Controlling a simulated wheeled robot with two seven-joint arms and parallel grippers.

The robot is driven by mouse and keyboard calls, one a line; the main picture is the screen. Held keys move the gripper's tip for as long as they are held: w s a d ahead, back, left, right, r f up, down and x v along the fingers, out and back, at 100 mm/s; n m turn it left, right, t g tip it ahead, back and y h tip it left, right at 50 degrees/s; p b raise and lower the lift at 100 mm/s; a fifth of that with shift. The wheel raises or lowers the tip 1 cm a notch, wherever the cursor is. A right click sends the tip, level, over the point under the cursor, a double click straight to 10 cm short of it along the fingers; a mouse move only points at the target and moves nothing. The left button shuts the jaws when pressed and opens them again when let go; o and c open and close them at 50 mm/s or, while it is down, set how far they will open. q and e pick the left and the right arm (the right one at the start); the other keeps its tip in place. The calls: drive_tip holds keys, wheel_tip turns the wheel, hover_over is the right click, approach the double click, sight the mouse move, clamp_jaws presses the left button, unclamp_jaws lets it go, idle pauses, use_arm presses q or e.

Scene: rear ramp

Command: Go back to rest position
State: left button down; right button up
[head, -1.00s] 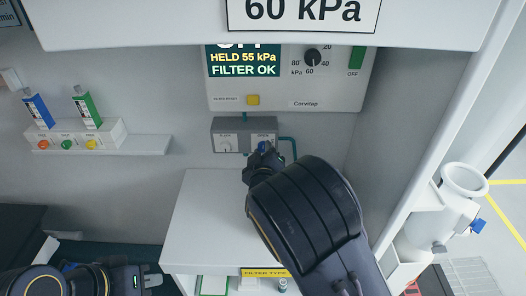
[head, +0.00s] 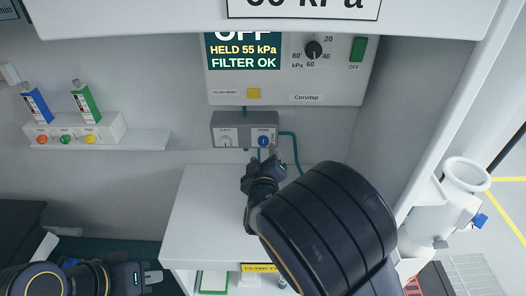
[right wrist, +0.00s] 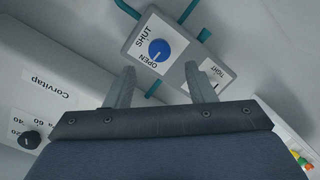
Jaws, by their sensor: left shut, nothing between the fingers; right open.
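My right gripper (head: 265,158) is open and empty, just below and in front of the blue knob (head: 263,141) on the grey valve block (head: 229,124). In the right wrist view its two fingers (right wrist: 162,75) are spread, with the blue knob (right wrist: 160,50) beyond the gap between them. The knob looks clear of the fingers, and its plate reads SHUT and OPEN. My left gripper (head: 155,278) is shut and empty at the bottom left, low in front of the wall and apart from other objects.
The suction unit (head: 281,85) above shows OFF, HELD 55 kPa, FILTER OK. A white shelf (head: 205,205) lies under my right gripper. A small rack (head: 100,140) with blue and green items is at left. A white canister (head: 440,215) stands at right. Teal tubes run beside the block.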

drive_tip(key=shift+s+r, duration=0.15)
drive_tip(key=shift+s, duration=1.05)
